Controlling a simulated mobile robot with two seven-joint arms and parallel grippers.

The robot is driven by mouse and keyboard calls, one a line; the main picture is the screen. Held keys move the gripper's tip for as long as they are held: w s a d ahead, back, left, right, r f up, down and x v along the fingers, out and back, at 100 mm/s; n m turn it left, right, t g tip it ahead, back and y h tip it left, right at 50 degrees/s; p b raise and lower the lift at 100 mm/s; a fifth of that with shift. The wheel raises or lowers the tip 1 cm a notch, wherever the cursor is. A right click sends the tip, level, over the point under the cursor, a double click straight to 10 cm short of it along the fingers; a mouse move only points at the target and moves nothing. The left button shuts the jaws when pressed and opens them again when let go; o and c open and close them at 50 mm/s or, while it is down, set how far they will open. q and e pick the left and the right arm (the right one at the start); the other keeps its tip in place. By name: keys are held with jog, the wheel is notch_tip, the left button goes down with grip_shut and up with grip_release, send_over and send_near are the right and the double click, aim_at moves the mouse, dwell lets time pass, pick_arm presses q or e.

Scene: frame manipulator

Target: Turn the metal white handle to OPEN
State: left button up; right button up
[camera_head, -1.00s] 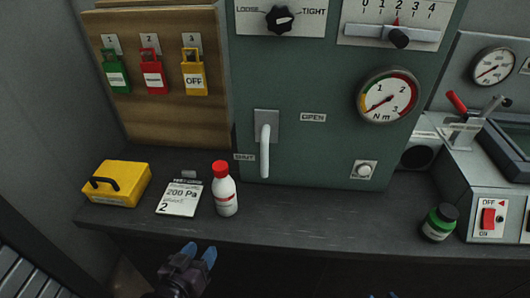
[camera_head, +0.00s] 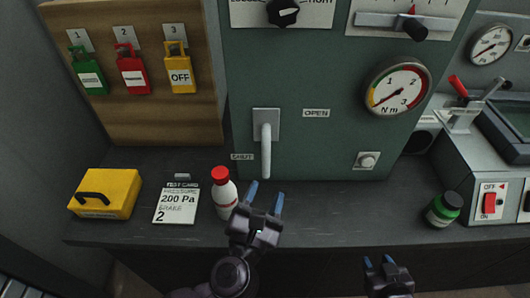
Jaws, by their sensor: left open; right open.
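The white metal handle (camera_head: 266,150) hangs straight down from its grey plate on the green panel. Its lower end is beside the SHUT label (camera_head: 242,157); the OPEN label (camera_head: 316,113) is up and to its right. My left gripper (camera_head: 265,196) is open and empty, below the handle and apart from it, its blue fingertips pointing up toward the panel. It overlaps the right edge of the white bottle in the picture. My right gripper (camera_head: 379,262) is open and empty, low in front of the bench edge.
A white bottle with a red cap (camera_head: 223,190) stands just left of my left gripper. A pressure card (camera_head: 177,203) and a yellow box (camera_head: 106,193) lie further left. A green jar (camera_head: 444,209) is at the right. The bench between is clear.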

aim_at(265, 164)
pick_arm(q)
jog(key=w+n+y, duration=0.1)
jog(key=w+n, duration=0.1)
jog(key=w, duration=0.1)
jog(key=w+f+n, duration=0.1)
jog(key=w, duration=0.3)
jog(key=w+f+n+y+p, duration=0.1)
jog(key=w+n, duration=0.1)
jog(key=w, duration=0.2)
jog(key=shift+w+d+n+g+y, duration=0.2)
jog(key=shift+n+g+y, duration=0.1)
jog(key=shift+g, duration=0.1)
grip_shut()
